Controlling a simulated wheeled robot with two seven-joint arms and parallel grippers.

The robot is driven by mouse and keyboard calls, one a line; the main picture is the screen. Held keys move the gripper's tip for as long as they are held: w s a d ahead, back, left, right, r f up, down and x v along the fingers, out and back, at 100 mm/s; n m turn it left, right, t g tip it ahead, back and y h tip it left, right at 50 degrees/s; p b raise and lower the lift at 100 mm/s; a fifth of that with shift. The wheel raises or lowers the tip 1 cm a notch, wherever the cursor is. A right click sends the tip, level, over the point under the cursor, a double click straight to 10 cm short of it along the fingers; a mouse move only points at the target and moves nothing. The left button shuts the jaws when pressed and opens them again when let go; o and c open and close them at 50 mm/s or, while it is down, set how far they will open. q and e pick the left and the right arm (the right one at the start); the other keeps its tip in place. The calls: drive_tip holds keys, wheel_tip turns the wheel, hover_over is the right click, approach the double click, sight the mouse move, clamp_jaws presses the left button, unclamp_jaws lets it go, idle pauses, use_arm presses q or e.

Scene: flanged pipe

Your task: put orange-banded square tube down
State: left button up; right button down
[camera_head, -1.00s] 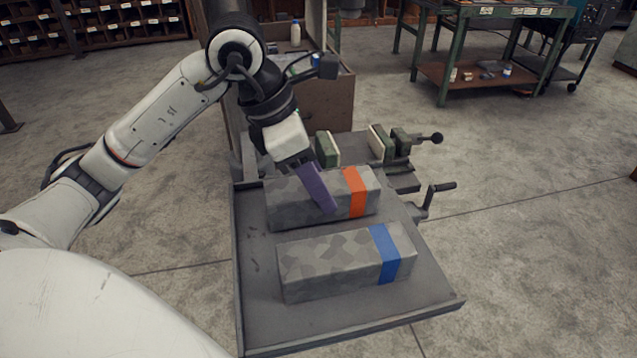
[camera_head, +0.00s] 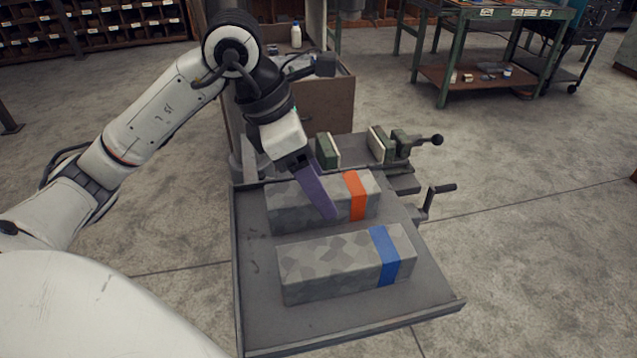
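The orange-banded square tube (camera_head: 291,210) is a grey mottled block with an orange band near its right end. It lies on the grey tray (camera_head: 262,318), behind the blue-banded square tube (camera_head: 330,267). My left gripper (camera_head: 326,200) points down at the orange-banded tube, with one purple finger across its front face, left of the band. The other finger is hidden behind the tube or the finger in front. I cannot tell whether the fingers press on the tube. My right gripper is not in view.
A vise with green-backed jaws (camera_head: 328,151) and a crank handle (camera_head: 440,188) stand just behind and right of the tray. A green workbench (camera_head: 445,60) is farther back right. The tray's front strip is clear.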

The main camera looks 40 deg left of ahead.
use_arm(q)
drive_tip(key=v, duration=1.1)
drive_tip(key=shift+p, duration=0.3)
drive_tip(key=shift+d, duration=0.1)
